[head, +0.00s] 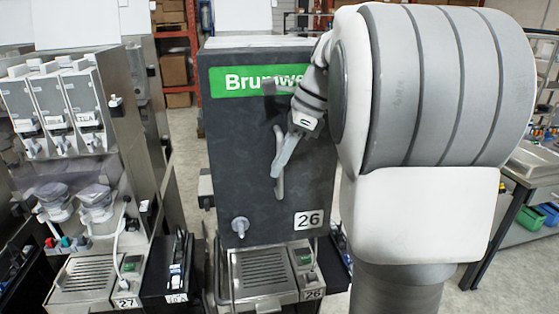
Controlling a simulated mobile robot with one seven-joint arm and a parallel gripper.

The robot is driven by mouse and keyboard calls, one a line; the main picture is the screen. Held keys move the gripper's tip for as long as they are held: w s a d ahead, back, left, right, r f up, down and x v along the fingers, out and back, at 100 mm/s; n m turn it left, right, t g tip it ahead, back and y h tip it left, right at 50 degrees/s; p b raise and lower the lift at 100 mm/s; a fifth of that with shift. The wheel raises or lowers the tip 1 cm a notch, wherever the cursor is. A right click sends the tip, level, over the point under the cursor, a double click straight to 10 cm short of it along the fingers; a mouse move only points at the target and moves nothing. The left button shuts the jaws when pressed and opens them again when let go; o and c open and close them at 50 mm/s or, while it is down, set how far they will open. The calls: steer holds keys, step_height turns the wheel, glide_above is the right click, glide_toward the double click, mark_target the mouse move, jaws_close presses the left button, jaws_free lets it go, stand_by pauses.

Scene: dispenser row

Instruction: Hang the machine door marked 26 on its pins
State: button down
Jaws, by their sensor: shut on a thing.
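The machine door marked 26 (235,165) is a dark grey panel with a green brand strip along its top and a white 26 label near its lower right corner. It stands upright in front of its machine, above the drip tray (262,274), which also carries a 26 label. A pale handle runs down the door's middle. My gripper (278,172) is shut on the door's handle (279,185). My arm covers the door's upper right edge. The pins are hidden, and I cannot tell whether the door touches them.
A machine marked 27 (125,160) stands close on the left, its canisters and hoses exposed. A small black unit (172,270) sits between the two machines. A table (522,172) with bins below stands at the right. Red shelving with boxes (177,70) is behind.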

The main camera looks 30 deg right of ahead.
steer(key=shift+f+b, duration=0.4)
steer(key=shift+f, duration=0.25)
steer(key=shift+w+d+p, duration=0.1)
steer(key=shift+w+p, duration=0.2)
steer(key=shift+p, duration=0.1)
stand_by(0.5)
steer(key=c, duration=0.8)
jaws_free()
steer(key=shift+f, duration=0.1)
steer(key=shift+o, duration=0.2)
steer(key=shift+f, duration=0.1)
steer(key=p+v, duration=0.2)
steer(key=v, duration=1.5)
steer(key=shift+r, duration=0.25)
steer(key=shift+s, duration=0.1)
